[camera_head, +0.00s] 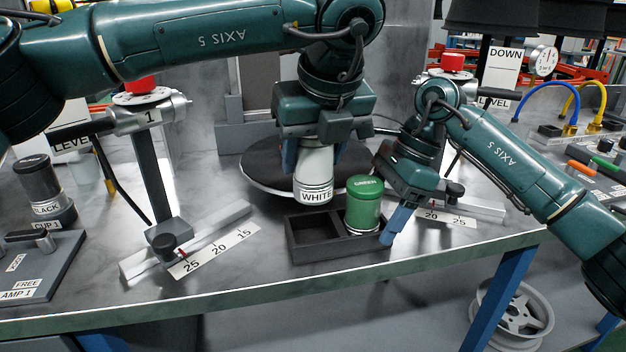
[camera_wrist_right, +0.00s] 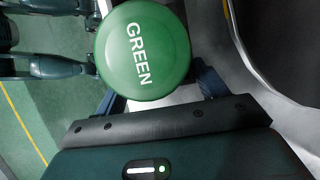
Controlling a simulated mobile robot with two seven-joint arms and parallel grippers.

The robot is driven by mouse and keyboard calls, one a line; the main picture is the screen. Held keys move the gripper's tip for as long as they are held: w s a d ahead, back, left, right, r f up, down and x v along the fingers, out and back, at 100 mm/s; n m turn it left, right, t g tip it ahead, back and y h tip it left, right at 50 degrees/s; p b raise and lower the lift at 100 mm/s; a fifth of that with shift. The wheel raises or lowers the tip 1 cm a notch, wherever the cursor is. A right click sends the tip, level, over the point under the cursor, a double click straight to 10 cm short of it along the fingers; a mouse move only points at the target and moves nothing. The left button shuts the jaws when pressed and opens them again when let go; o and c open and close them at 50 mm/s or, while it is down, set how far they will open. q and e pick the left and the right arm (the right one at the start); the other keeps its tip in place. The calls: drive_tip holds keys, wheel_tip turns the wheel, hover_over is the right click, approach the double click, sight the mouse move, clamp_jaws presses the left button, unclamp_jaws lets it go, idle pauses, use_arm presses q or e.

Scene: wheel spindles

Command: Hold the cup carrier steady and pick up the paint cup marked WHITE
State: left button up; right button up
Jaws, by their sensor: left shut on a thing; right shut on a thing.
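The white paint cup (camera_head: 316,170), labelled WHITE, is upright between the blue fingers of my left gripper (camera_head: 315,162), which is shut on it. The cup's base is above the dark cup carrier (camera_head: 335,255), whose left compartment looks empty. The green paint cup (camera_head: 363,208) stands in the right compartment; its lid marked GREEN fills the upper middle of the right wrist view (camera_wrist_right: 143,50). My right gripper (camera_head: 397,226) points down at the carrier's right end and is shut on it there; the exact contact is partly hidden.
A round dark turntable (camera_head: 262,170) lies behind the carrier. Scale rails (camera_head: 205,245) flank it on the grey bench, with a level post (camera_head: 152,180) at left. A black cup (camera_head: 40,185) stands far left. The bench's front edge is close before the carrier.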

use_arm(q)
drive_tip(key=shift+r, duration=0.55)
use_arm(e)
drive_tip(key=o, duration=1.1)
